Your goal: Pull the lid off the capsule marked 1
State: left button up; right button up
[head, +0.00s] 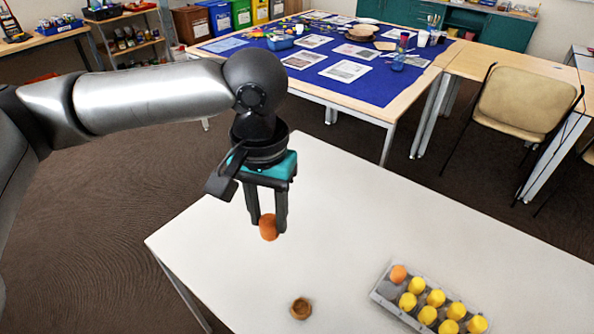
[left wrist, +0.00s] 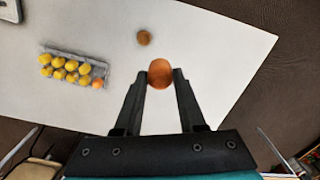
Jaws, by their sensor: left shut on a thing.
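My left gripper (head: 267,226) is shut on a round orange capsule (head: 268,229) and holds it above the white table. In the left wrist view the same capsule (left wrist: 160,74) sits between the two fingertips. I cannot make out a number on it, nor a seam between lid and body. A grey tray (head: 390,290) at the lower right holds several yellow capsules (head: 435,298) and one orange capsule (head: 398,274) at its far left corner. No numbers are readable on these. My right gripper is not in view.
A small brown round cup or ring (head: 300,308) stands on the white table (head: 340,215) left of the tray. The table around it is clear. Behind are a blue-covered table (head: 345,92) with papers and a tan chair (head: 522,103).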

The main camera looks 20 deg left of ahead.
pick_arm(q)
jog(key=w+d+m, duration=0.5)
jog(key=d+m, duration=0.3)
jog(key=d, duration=0.3)
jog(key=shift+r, duration=0.45)
jog(key=shift+w, duration=0.1)
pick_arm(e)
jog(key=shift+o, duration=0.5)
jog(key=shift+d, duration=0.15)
